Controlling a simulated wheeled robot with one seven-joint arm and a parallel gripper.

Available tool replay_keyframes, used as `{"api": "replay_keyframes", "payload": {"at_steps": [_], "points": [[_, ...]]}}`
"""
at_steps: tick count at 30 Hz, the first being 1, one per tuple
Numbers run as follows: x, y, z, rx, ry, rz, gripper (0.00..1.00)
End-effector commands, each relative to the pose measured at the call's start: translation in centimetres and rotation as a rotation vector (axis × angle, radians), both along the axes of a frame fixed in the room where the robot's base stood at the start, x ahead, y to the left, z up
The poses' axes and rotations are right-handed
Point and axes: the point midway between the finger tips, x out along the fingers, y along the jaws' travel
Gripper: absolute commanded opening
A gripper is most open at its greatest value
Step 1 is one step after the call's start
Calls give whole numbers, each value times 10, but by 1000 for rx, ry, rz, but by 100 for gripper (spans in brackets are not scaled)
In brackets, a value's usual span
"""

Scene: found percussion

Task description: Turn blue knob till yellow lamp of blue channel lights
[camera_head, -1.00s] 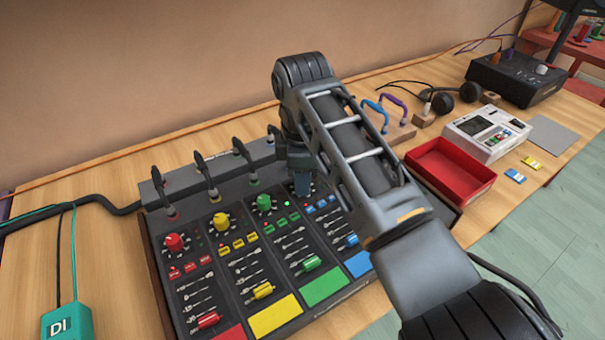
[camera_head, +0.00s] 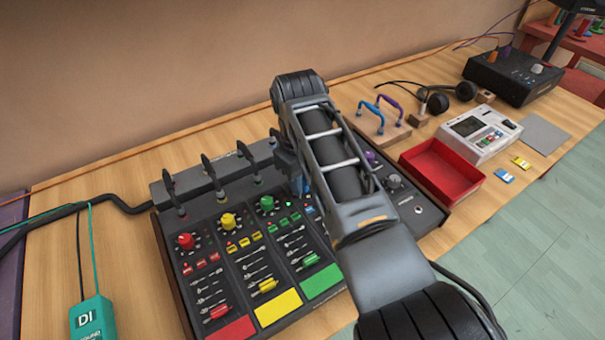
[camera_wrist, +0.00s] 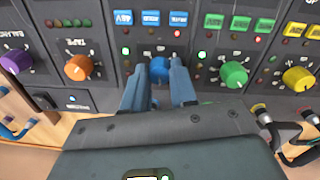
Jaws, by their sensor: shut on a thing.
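The blue knob (camera_wrist: 159,63) shows in the wrist view between the two blue fingers of my gripper (camera_wrist: 159,69), which is shut on it. In the head view my arm hides the blue knob. A row of blue buttons (camera_wrist: 150,18) lies above the knob in the wrist view. A red lamp (camera_wrist: 178,33) is lit under the right blue button. A green lamp (camera_wrist: 125,50) is lit to the left of the knob, with a dark lamp (camera_wrist: 125,63) below it. I see no lit yellow lamp in the blue channel.
The green knob (camera_wrist: 234,75) and orange knob (camera_wrist: 78,67) sit on either side of my fingers. The mixer's (camera_head: 242,272) red, yellow and green channels show in the head view. A red tray (camera_head: 440,170) stands to the right. Short cable plugs (camera_head: 212,172) rise along the mixer's back.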

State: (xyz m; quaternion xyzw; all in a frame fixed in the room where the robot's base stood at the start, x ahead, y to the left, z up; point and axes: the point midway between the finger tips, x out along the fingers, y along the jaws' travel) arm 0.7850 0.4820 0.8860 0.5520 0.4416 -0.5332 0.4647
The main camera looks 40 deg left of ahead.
Motion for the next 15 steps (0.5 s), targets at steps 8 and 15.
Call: {"api": "replay_keyframes", "payload": {"at_steps": [8,15], "points": [[0,1,2,1,0,-126,0],[1,1,1,1,-1,-167,0]]}}
